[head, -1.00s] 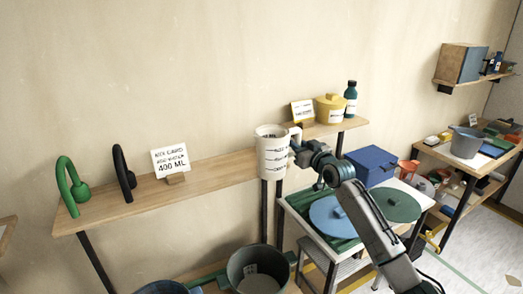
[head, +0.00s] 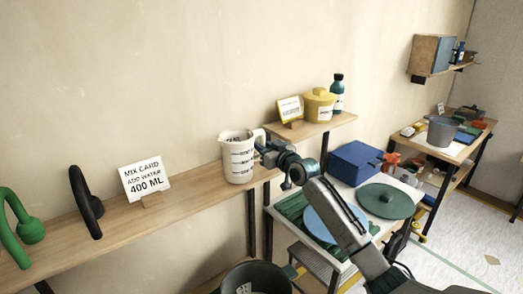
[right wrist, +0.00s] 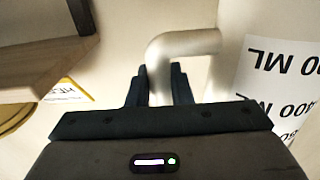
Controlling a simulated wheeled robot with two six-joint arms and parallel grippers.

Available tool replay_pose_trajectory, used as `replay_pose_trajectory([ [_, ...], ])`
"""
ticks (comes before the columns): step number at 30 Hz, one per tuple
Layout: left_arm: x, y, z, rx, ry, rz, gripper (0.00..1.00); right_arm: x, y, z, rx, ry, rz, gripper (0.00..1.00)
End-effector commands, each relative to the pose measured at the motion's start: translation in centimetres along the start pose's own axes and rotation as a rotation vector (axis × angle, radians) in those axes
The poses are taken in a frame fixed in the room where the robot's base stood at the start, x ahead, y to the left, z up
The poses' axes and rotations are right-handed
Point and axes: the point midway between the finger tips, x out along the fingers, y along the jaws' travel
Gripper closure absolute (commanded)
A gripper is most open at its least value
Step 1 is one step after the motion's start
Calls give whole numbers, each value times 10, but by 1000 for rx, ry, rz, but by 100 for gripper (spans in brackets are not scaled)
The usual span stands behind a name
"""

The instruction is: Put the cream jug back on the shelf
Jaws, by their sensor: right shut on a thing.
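The cream jug (head: 238,160), with dark level marks, is upright at the right end of the long wooden shelf (head: 195,202). Its base appears at the board's surface, but I cannot tell whether it rests there or hangs just above. My right gripper (head: 262,148) is shut on the jug's handle, on the jug's right side. In the right wrist view the pale handle (right wrist: 185,45) runs down between the dark fingers (right wrist: 159,85), and the marked wall of the jug (right wrist: 275,75) is at the right. My left gripper is not in view.
A mix card (head: 145,180), a black hook-shaped thing (head: 85,200) and a green one (head: 25,230) stand left on the shelf. A higher shelf (head: 312,128) holds a yellow pot (head: 319,105) and a bottle (head: 337,92). The board between card and jug is clear.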

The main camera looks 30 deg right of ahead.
Motion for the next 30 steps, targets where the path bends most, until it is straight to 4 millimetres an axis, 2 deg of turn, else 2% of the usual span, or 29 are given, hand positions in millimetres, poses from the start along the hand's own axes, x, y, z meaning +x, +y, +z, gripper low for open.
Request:
replay_pose_trajectory([
  [5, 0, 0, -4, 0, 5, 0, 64, 0, 0, -1, 0, 2, -1, 100],
  [6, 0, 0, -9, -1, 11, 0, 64, 0, 0, -1, 0, 1, 0, 73],
  [8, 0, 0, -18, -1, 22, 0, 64, 0, 0, -1, 0, 1, 0, 61],
  [9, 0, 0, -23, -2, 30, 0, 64, 0, 0, -1, 0, 1, 0, 59],
  [13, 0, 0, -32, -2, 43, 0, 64, 0, 0, -1, 0, 1, 0, 59],
  [20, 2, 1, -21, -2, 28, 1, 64, -6, 1, 0, -2, 0, 1, 59],
  [23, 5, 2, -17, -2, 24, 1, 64, -19, 1, 2, -5, -1, 1, 59],
  [30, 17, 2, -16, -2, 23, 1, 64, -65, -1, 2, -9, -1, -3, 59],
])
